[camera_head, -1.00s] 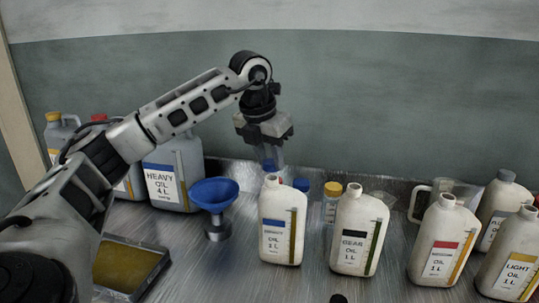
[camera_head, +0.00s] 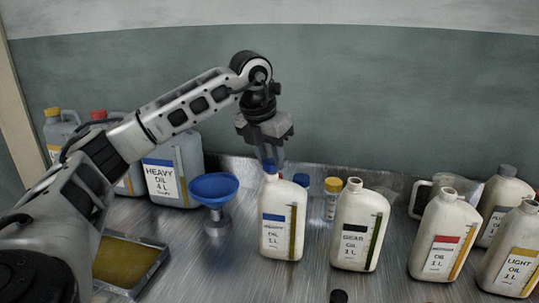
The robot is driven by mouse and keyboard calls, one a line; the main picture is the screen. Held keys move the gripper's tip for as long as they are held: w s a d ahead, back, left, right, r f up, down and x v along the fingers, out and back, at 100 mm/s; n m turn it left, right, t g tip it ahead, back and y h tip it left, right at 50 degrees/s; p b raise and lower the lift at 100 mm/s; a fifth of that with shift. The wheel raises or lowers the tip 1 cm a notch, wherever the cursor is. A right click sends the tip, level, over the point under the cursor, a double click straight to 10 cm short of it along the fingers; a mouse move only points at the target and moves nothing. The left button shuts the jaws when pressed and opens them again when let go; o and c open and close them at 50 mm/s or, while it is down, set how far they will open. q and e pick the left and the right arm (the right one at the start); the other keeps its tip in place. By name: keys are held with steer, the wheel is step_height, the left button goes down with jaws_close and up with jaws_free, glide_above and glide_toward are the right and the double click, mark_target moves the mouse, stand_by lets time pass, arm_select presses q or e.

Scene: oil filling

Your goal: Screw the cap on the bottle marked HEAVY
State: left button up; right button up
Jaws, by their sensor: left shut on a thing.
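The white bottle marked HEAVY OIL 1 L (camera_head: 276,238), with a blue band on its label, stands upright on the metal bench. My left gripper (camera_head: 270,163) points down over its neck and is shut on a blue cap (camera_head: 269,166). The cap is at the mouth of the bottle; I cannot tell whether it touches the neck. The fingers partly hide the cap. My right gripper is not in view.
A blue funnel (camera_head: 214,188) on a stand is left of the bottle. The GEAR OIL bottle (camera_head: 352,243) stands to the right, with several more beyond. Large grey cans (camera_head: 177,170) stand behind left. A yellow-bottomed tray (camera_head: 128,262) and a small black cap (camera_head: 338,297) lie in front.

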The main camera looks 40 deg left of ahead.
arm_select(q)
steer(key=shift+f+b, duration=0.6)
steer(key=shift+f, duration=0.4)
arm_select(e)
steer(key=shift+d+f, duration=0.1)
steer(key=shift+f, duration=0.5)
arm_select(q)
steer(key=o, duration=1)
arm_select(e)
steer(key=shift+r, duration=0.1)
arm_select(q)
steer(key=p+v, duration=0.3)
steer(key=v, duration=1.3)
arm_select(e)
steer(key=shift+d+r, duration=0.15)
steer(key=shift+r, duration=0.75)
